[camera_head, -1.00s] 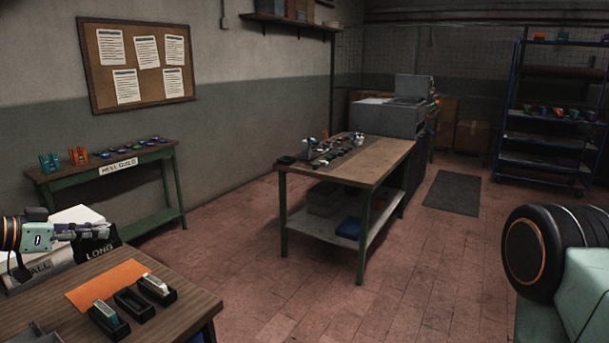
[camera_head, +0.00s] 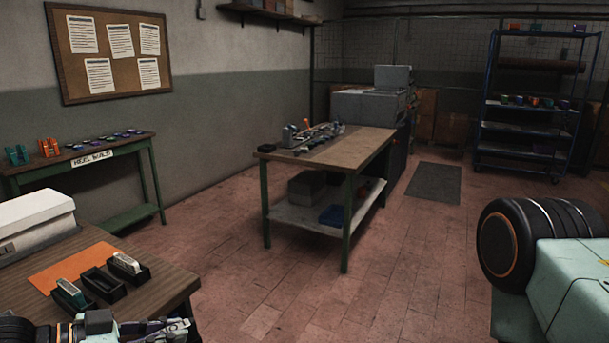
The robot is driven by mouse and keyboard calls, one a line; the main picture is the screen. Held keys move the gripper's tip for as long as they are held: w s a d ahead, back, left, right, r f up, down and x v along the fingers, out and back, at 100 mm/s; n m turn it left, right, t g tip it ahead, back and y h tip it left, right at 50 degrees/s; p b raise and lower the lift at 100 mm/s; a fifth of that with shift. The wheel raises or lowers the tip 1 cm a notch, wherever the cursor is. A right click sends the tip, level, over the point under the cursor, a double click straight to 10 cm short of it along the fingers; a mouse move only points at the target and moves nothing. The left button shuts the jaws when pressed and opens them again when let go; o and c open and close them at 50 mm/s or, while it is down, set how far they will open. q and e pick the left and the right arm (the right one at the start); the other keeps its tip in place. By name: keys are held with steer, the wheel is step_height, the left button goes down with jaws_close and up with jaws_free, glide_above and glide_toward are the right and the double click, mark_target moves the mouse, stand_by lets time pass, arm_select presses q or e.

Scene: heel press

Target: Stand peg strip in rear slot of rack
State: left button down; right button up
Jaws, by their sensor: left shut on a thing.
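My left gripper (camera_head: 160,328) is at the bottom left edge of the view, in front of the near bench, partly cut off by the frame. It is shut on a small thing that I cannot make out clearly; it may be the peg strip. I cannot pick out the rack with certainty. Several small tools and parts (camera_head: 312,135) stand on the middle table, too small to tell apart. My right gripper is out of view; only part of my right arm shows at the right.
The near bench (camera_head: 170,285) carries an orange sheet (camera_head: 62,266), three black holders (camera_head: 103,284) and a white box (camera_head: 35,222). The middle table (camera_head: 360,150) stands beyond open floor. A side table (camera_head: 100,165) is along the left wall, a blue shelf rack (camera_head: 530,130) at the back right.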

arm_select(q)
steer(key=s+d+f+b, duration=0.4)
steer(key=s+d+f, duration=0.1)
steer(key=shift+s+f+m+g+h, duration=0.2)
steer(key=shift+f+m+g+h, duration=0.1)
steer(key=shift+f+g, duration=0.1)
steer(key=shift+s+d+r, duration=0.1)
steer(key=shift+s+d, duration=0.05)
steer(key=shift+d, duration=0.1)
steer(key=shift+a, duration=0.15)
